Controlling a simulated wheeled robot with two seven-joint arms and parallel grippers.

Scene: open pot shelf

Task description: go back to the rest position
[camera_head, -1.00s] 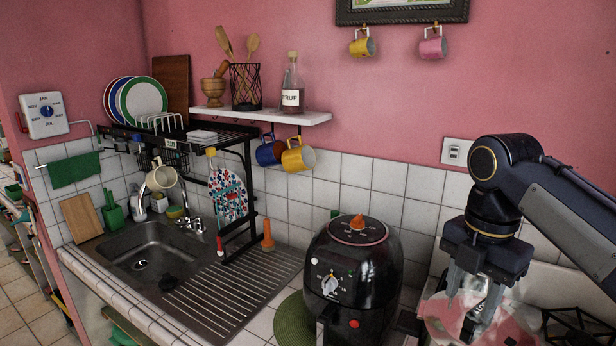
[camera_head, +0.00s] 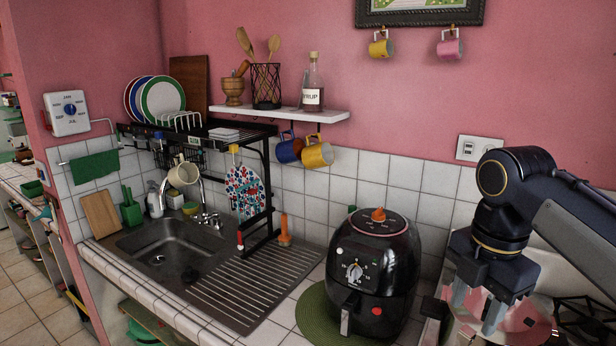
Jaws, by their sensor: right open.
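My right gripper (camera_head: 477,318) hangs at the lower right, pointing down, with its fingers apart and nothing visible between them. Below and behind it is a pink and white rounded object (camera_head: 518,322), partly hidden by the fingers; I cannot tell whether they touch. My left gripper is not in view.
The sink (camera_head: 165,245) and black dish rack (camera_head: 262,190) are further left. A wall shelf (camera_head: 270,112) holds a bottle and utensils.

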